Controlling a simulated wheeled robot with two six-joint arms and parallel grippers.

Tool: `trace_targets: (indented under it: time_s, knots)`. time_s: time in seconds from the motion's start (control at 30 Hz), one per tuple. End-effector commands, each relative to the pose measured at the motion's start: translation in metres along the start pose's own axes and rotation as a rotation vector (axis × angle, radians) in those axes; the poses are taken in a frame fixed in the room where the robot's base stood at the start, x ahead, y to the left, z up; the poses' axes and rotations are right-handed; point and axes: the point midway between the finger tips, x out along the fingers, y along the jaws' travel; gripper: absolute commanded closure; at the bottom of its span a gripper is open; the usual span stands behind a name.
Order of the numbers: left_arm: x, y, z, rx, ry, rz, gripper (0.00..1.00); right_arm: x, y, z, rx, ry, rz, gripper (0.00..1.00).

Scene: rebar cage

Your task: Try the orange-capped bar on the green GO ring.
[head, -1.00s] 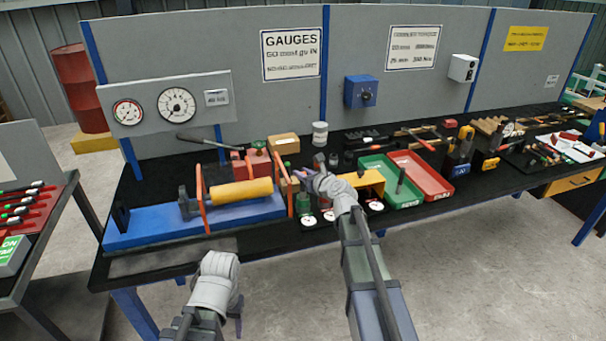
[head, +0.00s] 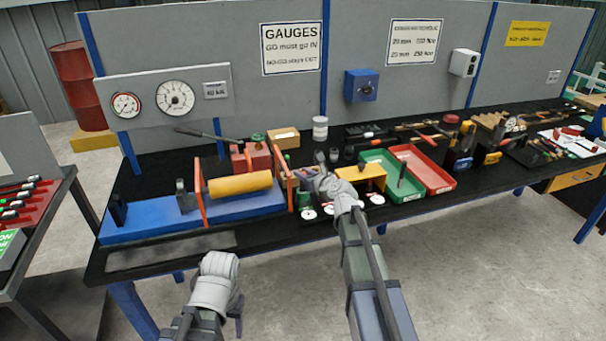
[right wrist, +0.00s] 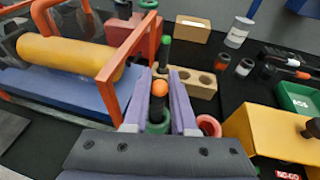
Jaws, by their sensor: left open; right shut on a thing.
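In the right wrist view the orange cap (right wrist: 160,88) of the bar sits between the two fingers of my right gripper (right wrist: 158,108), which is shut on the bar. The green ring (right wrist: 157,127) shows just below the cap between the fingers. I cannot tell whether the bar's lower end is inside the ring. A red ring (right wrist: 209,126) stands right of the fingers. In the head view my right gripper (head: 306,178) is over the front of the bench, by the green ring (head: 306,199). My left gripper (head: 238,318) is low in front of the bench, open, mostly hidden.
A wooden block (right wrist: 196,82) with holes holds a green-capped bar (right wrist: 166,50) just behind the fingers. An orange frame (right wrist: 120,75) stands close on the left and a yellow stand (right wrist: 258,135) on the right. Green (head: 385,168) and red (head: 432,176) trays lie further right.

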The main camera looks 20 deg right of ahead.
Motion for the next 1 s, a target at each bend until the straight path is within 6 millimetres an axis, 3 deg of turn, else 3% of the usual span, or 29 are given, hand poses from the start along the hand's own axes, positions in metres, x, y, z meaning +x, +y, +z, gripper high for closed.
trace_targets:
  time_s: [0.27, 0.3, 0.6, 1.0]
  knots:
    - [0.0092, 0.0009, -0.0005, 0.0, 0.0, 0.0, 0.4, 0.0027, -0.0001, -0.0087, 0.0, -0.001, 0.0, 1.0]
    - [0.0082, 0.0008, -0.0005, 0.0, 0.0, 0.0, 0.4, 0.0024, -0.0001, -0.0078, 0.0, -0.001, 0.0, 0.73]
    - [0.0077, 0.0007, -0.0005, 0.0, 0.0, 0.0, 0.4, 0.0023, -0.0001, -0.0073, 0.0, 0.0, 0.0, 0.4]
    - [0.005, 0.0005, -0.0003, 0.0, 0.0, 0.0, 0.4, -0.0055, 0.0003, -0.007, 0.0, 0.0, 0.0, 0.4]
